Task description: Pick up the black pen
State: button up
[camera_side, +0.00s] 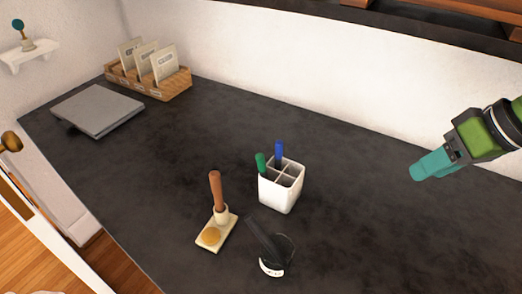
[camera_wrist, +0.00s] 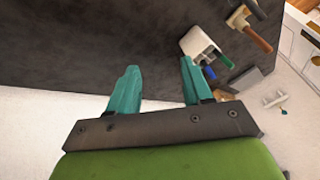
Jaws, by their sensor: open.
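The black pen appears to be the thick black stick (camera_side: 264,236) in the side view. It leans at a slant in or against a dark round holder with a white patch (camera_side: 271,268), near the counter's front; which it is, I cannot tell. My gripper (camera_side: 417,172) is in the air at the right, well apart from the stick and higher up. In the wrist view my gripper (camera_wrist: 157,80) has two teal fingers spread wide, with nothing between them. A dark shape at the top right there may be the black stick, but this is unclear.
A white divided cup (camera_side: 281,194) holds a green pen (camera_side: 261,163) and a blue pen (camera_side: 279,152). A brown-handled tool (camera_side: 216,190) stands on a cream block (camera_side: 214,236) left of the black stick. A grey flat case (camera_side: 98,111) and wooden card box (camera_side: 155,83) sit farther back. The right counter is clear.

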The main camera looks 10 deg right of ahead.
jog(key=w+a+f+n+g, duration=0.15)
jog(key=a+n, duration=0.25)
jog(key=a, duration=0.5)
jog(key=w+a+f+n+g, duration=0.1)
jog(key=a+f+n, duration=0.15)
jog(key=a, duration=0.65)
jog(key=n+y, duration=0.1)
jog(key=n, duration=0.2)
send_near(262, 230)
jog(key=shift+x, duration=6.45)
jog(key=shift+c, duration=0.3)
grip_shut()
